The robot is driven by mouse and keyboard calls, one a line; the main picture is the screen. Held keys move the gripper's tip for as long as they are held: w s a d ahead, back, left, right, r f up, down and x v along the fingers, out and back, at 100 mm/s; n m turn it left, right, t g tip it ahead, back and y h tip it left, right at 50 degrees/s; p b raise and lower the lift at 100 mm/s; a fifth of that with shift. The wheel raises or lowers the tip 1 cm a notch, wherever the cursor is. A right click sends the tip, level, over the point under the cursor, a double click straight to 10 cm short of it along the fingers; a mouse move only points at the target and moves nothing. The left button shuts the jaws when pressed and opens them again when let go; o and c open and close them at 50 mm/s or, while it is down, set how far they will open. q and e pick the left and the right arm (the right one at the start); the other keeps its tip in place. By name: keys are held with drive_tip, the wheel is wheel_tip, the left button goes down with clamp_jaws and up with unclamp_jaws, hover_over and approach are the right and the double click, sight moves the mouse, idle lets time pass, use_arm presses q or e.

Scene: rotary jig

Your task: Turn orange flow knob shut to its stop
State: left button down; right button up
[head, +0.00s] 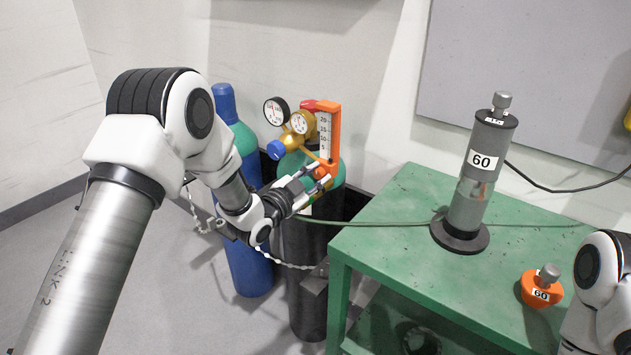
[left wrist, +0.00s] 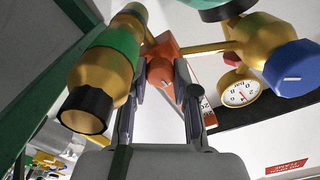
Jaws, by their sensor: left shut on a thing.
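The orange flow knob (left wrist: 160,72) sits at the bottom of the orange flowmeter (head: 333,130), which has a white scale and stands at the top of the green-shouldered black cylinder (head: 310,255). My left gripper (head: 322,184) reaches in from the left and is shut on the knob. In the left wrist view the fingers (left wrist: 161,88) stand on either side of the knob. The knob's turn angle and its stop cannot be read. In the head view the fingers partly hide the knob. My right gripper is out of view.
A brass regulator with a blue knob (head: 276,150) and two gauges sits just left of the flowmeter. A blue cylinder (head: 248,250) stands behind my left arm. The green table (head: 385,235) at right carries a grey device marked 60 (head: 470,190) and an orange weight (head: 535,292).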

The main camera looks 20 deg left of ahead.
use_arm(q)
drive_tip(key=shift+m, duration=0.6)
drive_tip(key=c, duration=0.9)
unclamp_jaws()
drive_tip(key=v, duration=1.2)
